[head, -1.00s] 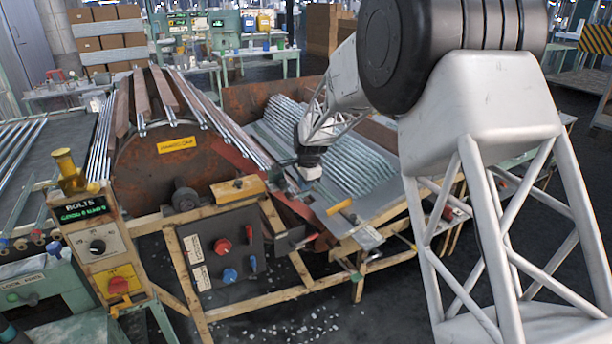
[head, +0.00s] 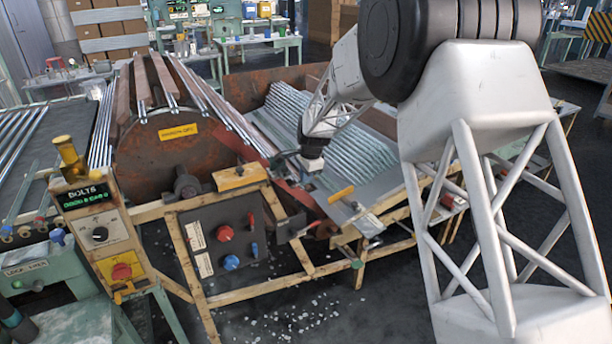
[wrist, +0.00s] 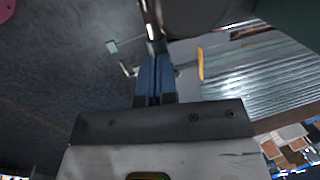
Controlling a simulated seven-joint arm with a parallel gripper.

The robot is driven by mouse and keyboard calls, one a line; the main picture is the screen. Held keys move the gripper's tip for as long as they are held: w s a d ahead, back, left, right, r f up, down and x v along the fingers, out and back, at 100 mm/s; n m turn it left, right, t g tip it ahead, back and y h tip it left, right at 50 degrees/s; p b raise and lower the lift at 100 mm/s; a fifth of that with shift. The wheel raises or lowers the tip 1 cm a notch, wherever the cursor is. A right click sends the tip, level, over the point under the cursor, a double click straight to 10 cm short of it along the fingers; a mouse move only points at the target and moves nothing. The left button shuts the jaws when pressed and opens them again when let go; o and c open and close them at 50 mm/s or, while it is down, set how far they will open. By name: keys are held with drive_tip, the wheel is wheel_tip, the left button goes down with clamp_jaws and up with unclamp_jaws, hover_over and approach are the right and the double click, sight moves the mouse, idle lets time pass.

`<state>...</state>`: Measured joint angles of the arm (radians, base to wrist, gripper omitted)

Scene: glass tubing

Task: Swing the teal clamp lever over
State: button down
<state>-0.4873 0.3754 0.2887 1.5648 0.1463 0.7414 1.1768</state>
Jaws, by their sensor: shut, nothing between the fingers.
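A small teal grip (head: 358,264), apparently the clamp lever's end, shows at the front edge of the wooden frame, below the sloping metal tray. In the wrist view a pale teal block (wrist: 112,46) on a thin rod shows up and left of my fingers; it looks like the same grip. My gripper (head: 311,165) hangs over the lower part of the tray, up and left of the teal grip and apart from it. In the wrist view my blue fingers (wrist: 155,82) are together and empty. The lever's pivot is too small to make out.
A yellow bar (head: 341,194) lies near the tray's lower edge. A rusty drum (head: 165,160) with glass tubes stands left. A dark panel (head: 222,240) with red and blue knobs is on the wooden frame. More tubes (head: 310,115) fill the tray.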

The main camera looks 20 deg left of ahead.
drive_tip(key=shift+f, duration=0.1)
drive_tip(key=shift+w+d+f+g+y, duration=0.15)
drive_tip(key=shift+f+g+y, duration=0.15)
drive_tip(key=shift+g+y, duration=0.2)
drive_tip(key=shift+w+d+f+g+y, duration=0.15)
drive_tip(key=shift+f+g+y, duration=0.15)
drive_tip(key=shift+g+y, duration=0.2)
wheel_tip(320, 180, down, 3)
drive_tip(key=g+y, duration=0.3)
drive_tip(key=shift+w+d+r+m+y, duration=0.1)
drive_tip(key=shift+r+m+y, duration=0.05)
drive_tip(key=shift+m+y, duration=0.2)
drive_tip(key=f+g+y, duration=0.1)
drive_tip(key=s+a+f+g+y, duration=0.1)
drive_tip(key=g+y, duration=0.1)
drive_tip(key=f+m+g+y, duration=0.1)
drive_tip(key=y, duration=0.1)
drive_tip(key=shift+s+a+f+g, duration=0.15)
drive_tip(key=shift+g, duration=0.15)
drive_tip(key=shift+s+a+f, duration=0.15)
drive_tip(key=shift+f, duration=0.05)
drive_tip(key=v, duration=1.4)
drive_tip(key=shift+w+d+f, duration=0.2)
drive_tip(key=shift+w+f, duration=0.05)
drive_tip(key=shift+f, duration=0.1)
